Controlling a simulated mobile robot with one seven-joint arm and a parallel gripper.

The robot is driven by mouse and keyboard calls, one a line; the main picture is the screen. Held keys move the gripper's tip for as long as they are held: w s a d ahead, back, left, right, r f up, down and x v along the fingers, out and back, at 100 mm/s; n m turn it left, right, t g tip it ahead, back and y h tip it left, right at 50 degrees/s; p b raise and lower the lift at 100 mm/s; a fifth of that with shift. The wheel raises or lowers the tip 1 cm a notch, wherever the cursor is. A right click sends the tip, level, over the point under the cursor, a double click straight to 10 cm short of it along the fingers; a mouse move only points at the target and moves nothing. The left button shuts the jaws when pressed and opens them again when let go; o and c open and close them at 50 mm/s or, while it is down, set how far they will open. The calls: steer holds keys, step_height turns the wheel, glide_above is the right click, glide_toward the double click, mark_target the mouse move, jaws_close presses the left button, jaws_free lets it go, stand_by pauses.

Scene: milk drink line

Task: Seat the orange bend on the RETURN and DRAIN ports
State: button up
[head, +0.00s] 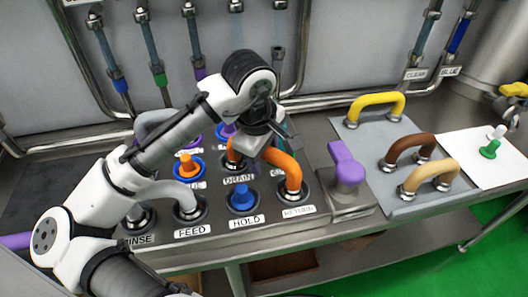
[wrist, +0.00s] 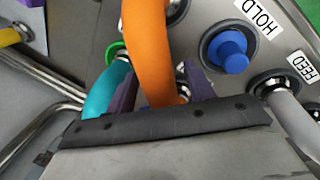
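The orange bend (head: 285,165) arches between the DRAIN port (head: 236,165) and the RETURN port (head: 293,197) on the panel. Its near end stands upright at RETURN, and its far end is at DRAIN, partly hidden by my arm. I cannot tell whether either end is fully down. My gripper (head: 268,143) is at the bend's upper middle. In the wrist view, the purple fingers (wrist: 158,80) lie on both sides of the orange bend (wrist: 148,40) and appear shut on it.
A blue plug (head: 242,197) stands at HOLD, left of RETURN. A grey bend (head: 178,193) is at FEED. A purple part (head: 346,165) stands right of RETURN. A grey tray (head: 351,135) holds yellow, brown and tan bends. A teal bend (wrist: 105,92) shows beside the fingers.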

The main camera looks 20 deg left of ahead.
step_height(320, 180, up, 14)
steer(key=s, duration=0.2)
steer(key=shift+s+a+f+b, duration=0.2)
steer(key=shift+s+a+b, duration=0.05)
steer(key=shift+s+b, duration=0.1)
stand_by(0.7)
